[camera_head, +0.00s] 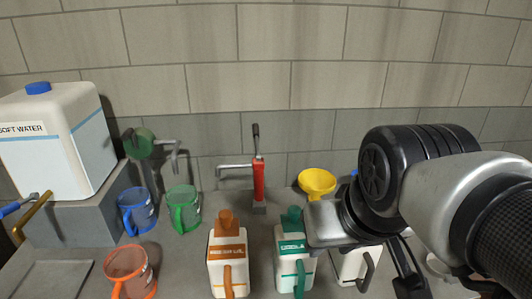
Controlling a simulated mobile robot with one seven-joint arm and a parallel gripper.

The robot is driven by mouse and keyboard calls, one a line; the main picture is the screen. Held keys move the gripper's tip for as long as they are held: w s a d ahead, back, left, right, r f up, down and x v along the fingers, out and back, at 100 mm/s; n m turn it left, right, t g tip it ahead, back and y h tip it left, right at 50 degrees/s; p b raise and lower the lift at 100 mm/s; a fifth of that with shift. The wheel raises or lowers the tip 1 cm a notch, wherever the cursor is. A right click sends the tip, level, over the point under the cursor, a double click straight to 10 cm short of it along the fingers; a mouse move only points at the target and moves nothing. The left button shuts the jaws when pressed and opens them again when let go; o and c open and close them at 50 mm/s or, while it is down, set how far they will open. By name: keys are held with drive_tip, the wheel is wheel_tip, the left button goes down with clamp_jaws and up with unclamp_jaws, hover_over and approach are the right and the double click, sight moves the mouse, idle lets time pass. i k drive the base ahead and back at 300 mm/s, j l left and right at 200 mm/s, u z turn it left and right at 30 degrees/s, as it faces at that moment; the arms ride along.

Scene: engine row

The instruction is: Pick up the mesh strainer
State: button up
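I cannot make out a mesh strainer in this view; my arm covers much of the right side. A yellow funnel-shaped piece (317,181) is at the back, right of the middle, but I see no mesh on it. My gripper (335,223) shows as a grey metal body at the end of my arm, in front of and below the yellow piece.
Several jugs stand in front: one orange-labelled (228,262), one green-labelled (291,263), one partly behind my gripper (350,265). Blue (137,212), green (184,210) and orange (128,270) measuring jugs stand left. A red pump (258,180) and white water container (62,145) are behind.

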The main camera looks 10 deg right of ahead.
sight(434, 267)
drive_tip(key=k+l+u, duration=0.25)
drive_tip(key=k+l, duration=0.2)
drive_tip(key=k+l+u, duration=0.25)
drive_tip(key=k, duration=0.3)
drive_tip(key=l+z, duration=0.1)
drive_tip(key=z, duration=1.1)
drive_tip(key=i+l+u, duration=0.55)
drive_tip(key=i+l, duration=0.3)
drive_tip(key=l, duration=0.1)
